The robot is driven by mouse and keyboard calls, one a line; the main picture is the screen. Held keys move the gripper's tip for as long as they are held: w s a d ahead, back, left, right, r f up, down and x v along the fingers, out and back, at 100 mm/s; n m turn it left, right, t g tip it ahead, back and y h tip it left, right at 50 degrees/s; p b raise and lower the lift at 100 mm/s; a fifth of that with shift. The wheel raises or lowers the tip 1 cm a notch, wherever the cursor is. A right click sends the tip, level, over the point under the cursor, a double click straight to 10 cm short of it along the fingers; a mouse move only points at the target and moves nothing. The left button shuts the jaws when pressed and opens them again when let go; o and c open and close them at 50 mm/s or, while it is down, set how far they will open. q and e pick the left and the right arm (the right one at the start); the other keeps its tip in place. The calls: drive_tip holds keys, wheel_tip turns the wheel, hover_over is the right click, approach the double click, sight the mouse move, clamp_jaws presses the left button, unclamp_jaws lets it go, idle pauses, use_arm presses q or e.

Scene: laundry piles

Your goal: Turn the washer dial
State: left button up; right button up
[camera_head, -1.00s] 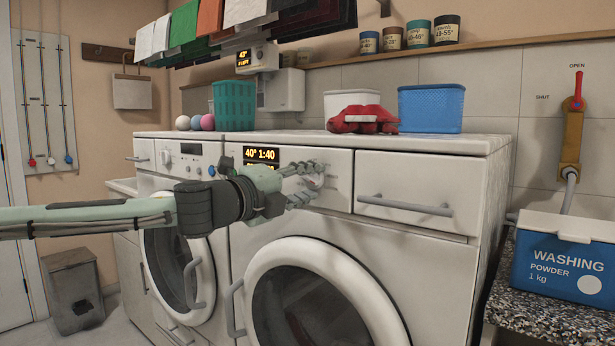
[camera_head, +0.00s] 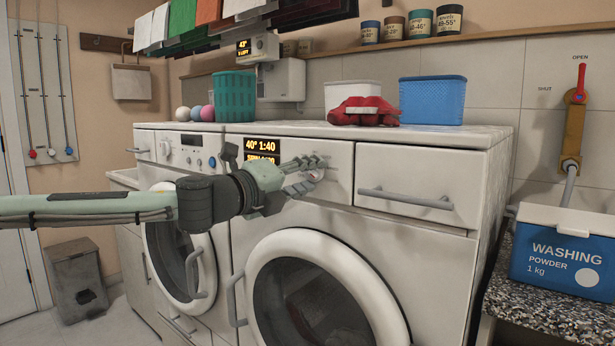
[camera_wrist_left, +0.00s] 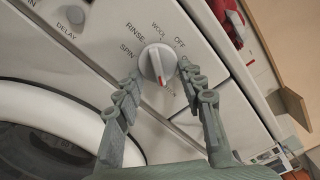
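The washer dial is a round, pale knob with a red mark (camera_wrist_left: 158,64) on the white front panel of the right-hand washer (camera_head: 425,268). In the left wrist view, the labels OFF, RINSE and SPIN stand around it, and the red mark faces the gripper side. In the head view, the dial is partly hidden behind the fingers. My left gripper (camera_head: 312,172) is at the panel, and its open fingers (camera_wrist_left: 162,74) stand on either side of the dial. I cannot tell whether they touch it. My right gripper is not in view.
A lit display (camera_head: 262,151) reads 40° 1:40 left of the dial. A drawer handle (camera_head: 405,199) sticks out to the right, and a round door (camera_head: 325,290) bulges below. Red cloth (camera_head: 363,111), a blue basket (camera_head: 432,100) and a teal basket (camera_head: 235,97) stand on top.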

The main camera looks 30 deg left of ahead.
use_arm(q)
drive_tip(key=o, duration=0.4)
drive_tip(key=shift+c, duration=0.2)
drive_tip(key=shift+s+r, duration=0.15)
drive_tip(key=shift+s, duration=0.35)
drive_tip(key=s+a, duration=0.1)
drive_tip(key=s, duration=1)
